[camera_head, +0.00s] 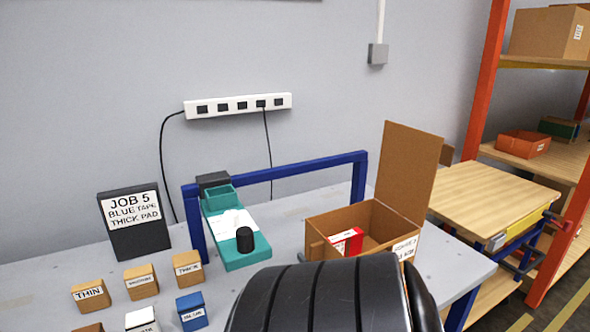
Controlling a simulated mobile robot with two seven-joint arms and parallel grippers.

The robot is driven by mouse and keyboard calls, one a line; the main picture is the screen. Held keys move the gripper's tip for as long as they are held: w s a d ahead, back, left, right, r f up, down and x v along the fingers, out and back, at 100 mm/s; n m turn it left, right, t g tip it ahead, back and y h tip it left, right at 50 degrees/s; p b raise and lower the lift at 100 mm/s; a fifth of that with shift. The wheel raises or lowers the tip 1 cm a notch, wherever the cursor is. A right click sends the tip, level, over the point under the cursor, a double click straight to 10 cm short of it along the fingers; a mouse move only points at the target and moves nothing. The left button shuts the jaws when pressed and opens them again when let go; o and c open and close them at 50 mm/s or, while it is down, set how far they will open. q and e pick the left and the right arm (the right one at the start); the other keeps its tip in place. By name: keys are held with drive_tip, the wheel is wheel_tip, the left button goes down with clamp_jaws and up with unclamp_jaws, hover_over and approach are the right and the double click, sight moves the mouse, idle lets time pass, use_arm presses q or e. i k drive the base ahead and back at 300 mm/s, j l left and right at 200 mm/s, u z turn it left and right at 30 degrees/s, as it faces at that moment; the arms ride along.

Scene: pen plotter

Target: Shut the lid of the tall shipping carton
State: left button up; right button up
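The brown shipping carton (319,222) stands on the grey table at the right. Its lid (408,170) is open and stands upright on the carton's right side, leaning slightly. A red and white packet (347,241) shows inside. A white printed label (405,247) is at its right front. A large black ribbed part of my own arm fills the bottom middle and hides the lower front of the carton. Neither of my grippers shows in this view.
A green machine (228,217) with a black knob stands left of the carton, under a blue frame (317,168). A black job sign (133,236) and several small labelled blocks (141,282) are at the left. A wooden-topped bench (490,192) stands at the right.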

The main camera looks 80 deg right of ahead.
sight(411, 157)
drive_tip(key=i+z, duration=0.1)
drive_tip(key=z, duration=0.25)
drive_tip(key=i+z, duration=0.1)
drive_tip(key=z, duration=0.3)
drive_tip(key=i+z, duration=0.1)
drive_tip(key=z, duration=2.9)
